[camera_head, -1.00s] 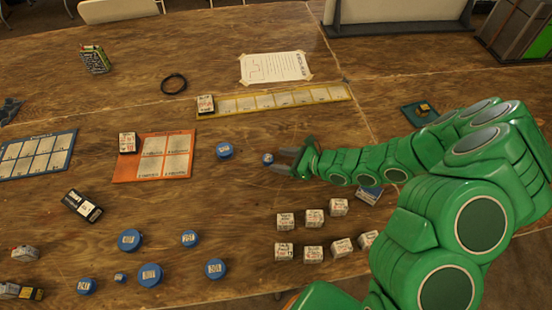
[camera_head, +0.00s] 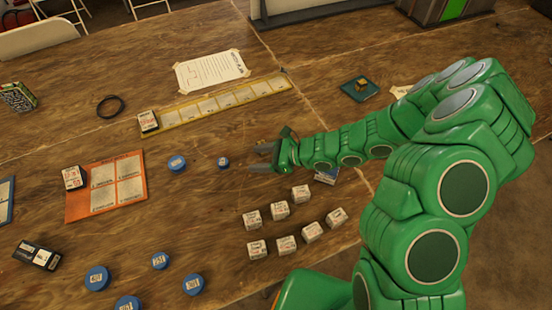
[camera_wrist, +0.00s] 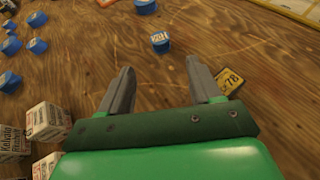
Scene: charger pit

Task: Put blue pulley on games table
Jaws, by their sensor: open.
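Several blue pulleys lie on the wooden table. A small blue pulley (camera_head: 223,162) lies just left of my gripper (camera_head: 262,158). A larger blue pulley (camera_head: 177,163) lies further left, and more pulleys (camera_head: 193,285) lie near the front edge. In the wrist view the small pulley (camera_wrist: 160,42) sits ahead of the fingertips, roughly in line with the gap between them, and not between the fingers. My gripper is open and empty above the table. Game boards lie on this wooden table (camera_head: 215,215); I cannot tell whether it is the games table.
White cubes (camera_head: 280,210) stand in front of the gripper. An orange board (camera_head: 105,187), a yellow strip (camera_head: 217,102), a paper sheet (camera_head: 212,70) and a black ring (camera_head: 110,106) lie on the table. A yellow card (camera_wrist: 230,80) lies by the right finger. Bare wood lies around the small pulley.

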